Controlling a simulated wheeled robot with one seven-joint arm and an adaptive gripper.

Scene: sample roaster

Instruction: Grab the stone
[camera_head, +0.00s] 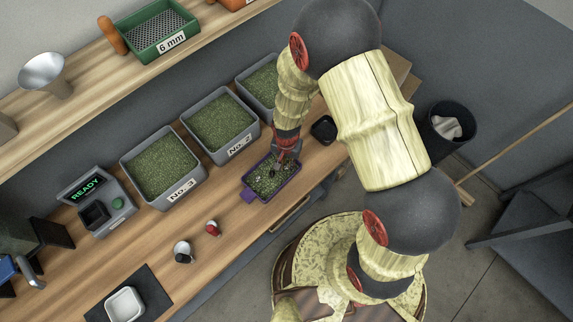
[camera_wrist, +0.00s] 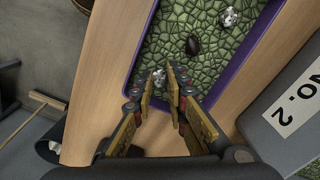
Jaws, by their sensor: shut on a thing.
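My gripper (camera_wrist: 178,77) reaches down into a purple-rimmed tray (camera_wrist: 254,53) of green beans (camera_wrist: 221,49). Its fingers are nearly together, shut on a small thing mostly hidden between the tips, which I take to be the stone. A small grey-white lump (camera_wrist: 158,77) shows just beside the left finger. A dark oval piece (camera_wrist: 193,44) and another grey-white lump (camera_wrist: 230,16) lie apart on the beans. In the head view, my gripper (camera_head: 284,156) is over the tray (camera_head: 250,194), and the small pieces there are hard to tell apart.
Grey bins No. 2 (camera_head: 238,146) and No. 3 (camera_head: 182,192) of green beans stand behind the tray. A black dish (camera_head: 323,129) is to its right. A red-and-white small item (camera_head: 212,228) and a silver-and-black one (camera_head: 182,251) stand left. The counter's front edge is close.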

